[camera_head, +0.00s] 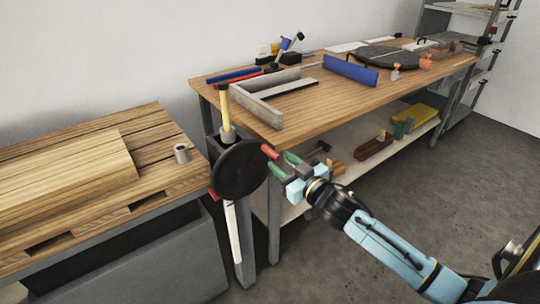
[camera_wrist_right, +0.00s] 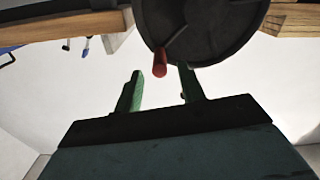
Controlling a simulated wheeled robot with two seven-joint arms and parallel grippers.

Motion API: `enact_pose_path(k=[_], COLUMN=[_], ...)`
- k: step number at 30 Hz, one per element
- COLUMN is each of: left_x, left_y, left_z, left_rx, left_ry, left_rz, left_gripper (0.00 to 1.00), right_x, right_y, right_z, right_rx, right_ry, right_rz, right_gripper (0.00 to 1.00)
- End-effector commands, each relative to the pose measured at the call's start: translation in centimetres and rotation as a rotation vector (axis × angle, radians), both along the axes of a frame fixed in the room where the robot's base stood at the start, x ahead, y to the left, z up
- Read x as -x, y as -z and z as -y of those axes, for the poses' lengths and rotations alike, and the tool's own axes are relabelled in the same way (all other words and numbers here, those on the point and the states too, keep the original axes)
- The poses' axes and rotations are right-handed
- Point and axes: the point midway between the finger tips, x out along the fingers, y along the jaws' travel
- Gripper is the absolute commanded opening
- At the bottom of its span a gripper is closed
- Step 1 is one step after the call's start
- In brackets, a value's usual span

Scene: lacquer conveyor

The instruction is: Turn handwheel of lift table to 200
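The black round handwheel (camera_head: 240,170) sits on a post between the two wooden tables. Its red handle (camera_head: 269,151) sticks out at the upper right of its rim. My right gripper (camera_head: 283,164) is open, with green fingers close to the handle. In the right wrist view, the handwheel (camera_wrist_right: 205,25) fills the top and the red handle (camera_wrist_right: 160,62) points down into the gap between the open fingers (camera_wrist_right: 161,76). I cannot tell if a finger touches it. No scale reading is legible. My left gripper is not in view.
A yellow-handled tool (camera_head: 224,106) stands upright just behind the wheel. The right workbench (camera_head: 300,105) holds a grey frame (camera_head: 260,105) and a blue block (camera_head: 350,72). Open floor lies at right.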

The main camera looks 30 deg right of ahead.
Motion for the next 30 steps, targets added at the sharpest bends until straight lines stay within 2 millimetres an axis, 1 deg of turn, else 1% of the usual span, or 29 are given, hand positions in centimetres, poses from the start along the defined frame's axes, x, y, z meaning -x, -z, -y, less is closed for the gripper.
enact_pose_path(k=[1, 6, 12, 17, 25, 26, 30], left_x=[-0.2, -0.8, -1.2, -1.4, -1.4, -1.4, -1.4], left_y=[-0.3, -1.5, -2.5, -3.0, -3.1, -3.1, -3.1], left_z=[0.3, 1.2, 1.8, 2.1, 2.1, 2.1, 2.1], left_rx=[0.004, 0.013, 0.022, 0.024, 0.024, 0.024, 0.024], left_ry=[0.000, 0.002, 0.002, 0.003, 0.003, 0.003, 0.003], left_rz=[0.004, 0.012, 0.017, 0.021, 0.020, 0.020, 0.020], left_gripper=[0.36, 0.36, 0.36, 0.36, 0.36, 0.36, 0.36], right_x=[-1.0, -3.6, -5.6, -6.3, -6.3, -6.3, -6.3], right_y=[0.0, 0.0, 0.1, 0.0, 0.0, 0.0, 0.0], right_z=[0.0, -0.2, -0.4, -0.4, -0.5, -0.5, -0.5], right_rx=[0.003, 0.002, 0.001, 0.001, 0.000, 0.000, 0.000], right_ry=[0.001, 0.002, 0.001, 0.001, 0.001, 0.001, 0.001], right_rz=[0.003, 0.001, 0.000, -0.001, -0.002, -0.002, -0.002], right_gripper=[0.40, 0.40, 0.40, 0.40, 0.40, 0.37, 0.19])
